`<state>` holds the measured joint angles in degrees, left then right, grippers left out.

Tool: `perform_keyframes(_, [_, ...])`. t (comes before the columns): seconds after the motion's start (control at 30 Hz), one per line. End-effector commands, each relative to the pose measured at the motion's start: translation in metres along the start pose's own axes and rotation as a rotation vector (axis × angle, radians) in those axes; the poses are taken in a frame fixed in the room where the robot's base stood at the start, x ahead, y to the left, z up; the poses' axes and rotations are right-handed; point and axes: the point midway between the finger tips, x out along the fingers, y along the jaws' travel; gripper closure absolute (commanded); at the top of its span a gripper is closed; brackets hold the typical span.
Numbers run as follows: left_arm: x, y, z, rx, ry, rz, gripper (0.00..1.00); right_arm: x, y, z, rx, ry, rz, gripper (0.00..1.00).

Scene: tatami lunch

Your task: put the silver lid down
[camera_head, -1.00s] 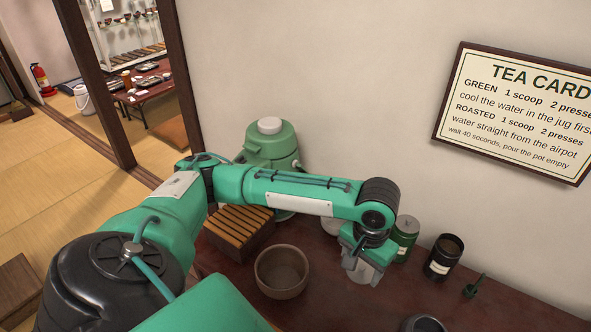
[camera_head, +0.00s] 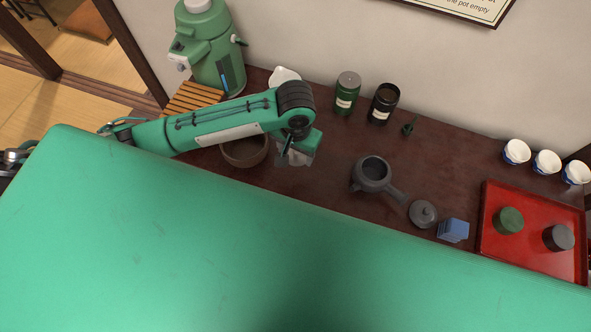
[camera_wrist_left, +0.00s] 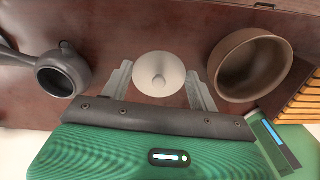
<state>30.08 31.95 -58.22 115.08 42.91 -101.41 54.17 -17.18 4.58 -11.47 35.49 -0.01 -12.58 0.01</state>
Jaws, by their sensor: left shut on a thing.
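My left gripper (camera_head: 296,156) points down over the dark table, between the brown bowl and the dark teapot. In the left wrist view, its two fingers (camera_wrist_left: 160,88) are on either side of a pale, round, knobbed disc, the silver lid (camera_wrist_left: 158,66), and are shut on it. The lid's height above the table is hard to judge. In the head view the gripper mostly hides the lid. An open black canister (camera_head: 383,104) and a green canister (camera_head: 347,96) with a silvery top stand near the wall. My right gripper is out of view.
The brown bowl (camera_head: 245,153) is left of the gripper, the teapot (camera_head: 371,181) right. A dark pot lid (camera_head: 423,214), blue block (camera_head: 453,230), red tray (camera_head: 492,243) and several white-blue cups (camera_head: 516,151) lie further right. A green airpot (camera_head: 218,55) stands at the back left. Bare table (camera_head: 330,140) shows between canisters and teapot.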

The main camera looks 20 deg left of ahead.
Motion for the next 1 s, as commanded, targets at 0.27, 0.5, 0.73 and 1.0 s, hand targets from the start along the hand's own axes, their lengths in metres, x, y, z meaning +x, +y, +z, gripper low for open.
perform_keyframes(0.27, [0.068, 0.000, 0.001, 0.001, -0.003, -0.001, 0.61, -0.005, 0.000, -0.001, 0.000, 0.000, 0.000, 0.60])
perform_keyframes(0.5, [0.090, 0.000, 0.000, 0.001, 0.000, -0.001, 0.61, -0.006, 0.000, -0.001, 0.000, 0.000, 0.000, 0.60])
perform_keyframes(0.73, [0.119, -0.001, 0.001, 0.000, -0.003, -0.002, 0.61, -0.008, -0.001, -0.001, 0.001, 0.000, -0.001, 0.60])
perform_keyframes(1.0, [0.126, 0.000, 0.000, 0.001, 0.001, 0.000, 0.61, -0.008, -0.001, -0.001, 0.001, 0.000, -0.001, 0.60])
